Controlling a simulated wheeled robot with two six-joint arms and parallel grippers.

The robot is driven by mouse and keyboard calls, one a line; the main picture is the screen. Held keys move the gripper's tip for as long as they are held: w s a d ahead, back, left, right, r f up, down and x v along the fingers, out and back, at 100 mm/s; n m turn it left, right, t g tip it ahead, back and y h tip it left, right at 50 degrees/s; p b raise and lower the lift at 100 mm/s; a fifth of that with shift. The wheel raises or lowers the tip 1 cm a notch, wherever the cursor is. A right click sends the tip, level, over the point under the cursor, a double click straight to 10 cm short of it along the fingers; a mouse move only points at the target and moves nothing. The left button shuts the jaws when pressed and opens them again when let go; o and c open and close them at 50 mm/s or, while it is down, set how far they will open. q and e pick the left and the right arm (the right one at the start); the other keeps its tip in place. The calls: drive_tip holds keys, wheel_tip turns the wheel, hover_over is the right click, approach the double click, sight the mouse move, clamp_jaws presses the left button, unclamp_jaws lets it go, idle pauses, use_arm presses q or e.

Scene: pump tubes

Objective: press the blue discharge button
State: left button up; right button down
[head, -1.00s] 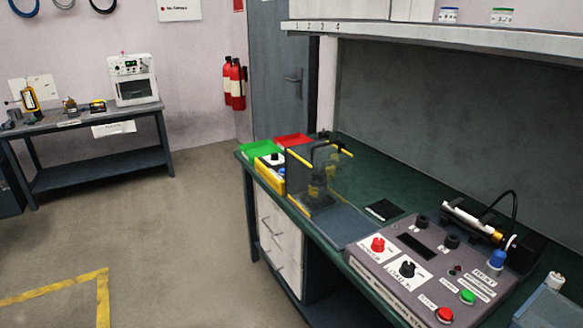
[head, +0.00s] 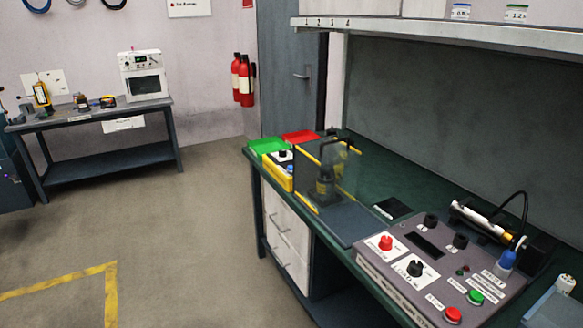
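A small yellow box (head: 279,173) stands near the far left end of the green-topped bench. It has a white top with a black knob (head: 284,153) and a small blue spot (head: 291,169), which may be a button; it is too small to tell. A grey control console (head: 400,289) lies on the near part of the bench. It carries a red button (head: 453,314), a green button (head: 475,297), a red knob (head: 386,242), a black knob (head: 415,268) and a blue plug-like part (head: 506,260). Neither of my grippers is in view.
A clear shield (head: 327,180) with yellow edges stands around a dark device beside the yellow box. Green (head: 267,146) and red (head: 300,137) trays sit behind the box. A shelf (head: 450,36) overhangs the bench. The floor (head: 190,240) left of the bench is open.

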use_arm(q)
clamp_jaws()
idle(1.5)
